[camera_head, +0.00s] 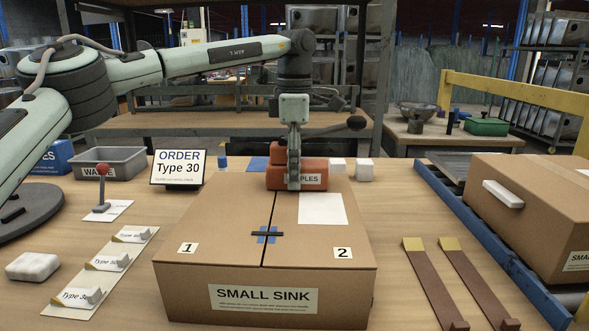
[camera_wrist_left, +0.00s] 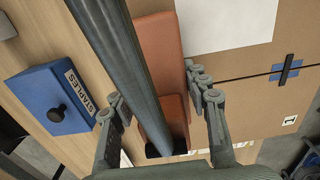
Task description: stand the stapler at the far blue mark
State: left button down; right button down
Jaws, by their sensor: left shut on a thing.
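The orange-red stapler (camera_head: 279,178) is at the far end of the carton's lid seam; its dark lever ends in a black knob (camera_head: 355,123). My left gripper (camera_head: 294,180) points down and is shut on the stapler. In the left wrist view the orange body (camera_wrist_left: 160,60) lies between the fingers, partly behind the grey lever (camera_wrist_left: 115,50). I cannot tell whether the stapler touches the lid. The near blue mark (camera_head: 272,238) has a black strip across it. The far blue mark is not visible; the stapler covers that area. My right gripper is not in view.
The carton (camera_head: 210,215) fills the table's middle, a white sheet (camera_head: 321,208) on its lid. A blue block marked STAPLES (camera_wrist_left: 50,95) lies beyond the stapler. Left are an order sign (camera_head: 178,168) and grey bin (camera_head: 108,163); right, brown strips (camera_head: 430,285) and a conveyor carton (camera_head: 540,200).

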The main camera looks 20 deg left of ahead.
pick_arm(q)
jog(key=shift+r, duration=0.15)
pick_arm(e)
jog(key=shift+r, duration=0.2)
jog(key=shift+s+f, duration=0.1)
pick_arm(q)
jog(key=c, duration=1)
grip_release()
jog(key=shift+f, duration=0.2)
jog(key=shift+o, duration=1.1)
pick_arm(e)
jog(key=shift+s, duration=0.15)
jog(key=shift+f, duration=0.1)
pick_arm(q)
notch_tip(320, 180, up, 12)
jog(key=shift+f+p, duration=0.15)
jog(key=shift+p, duration=0.35)
jog(key=shift+r, duration=0.35)
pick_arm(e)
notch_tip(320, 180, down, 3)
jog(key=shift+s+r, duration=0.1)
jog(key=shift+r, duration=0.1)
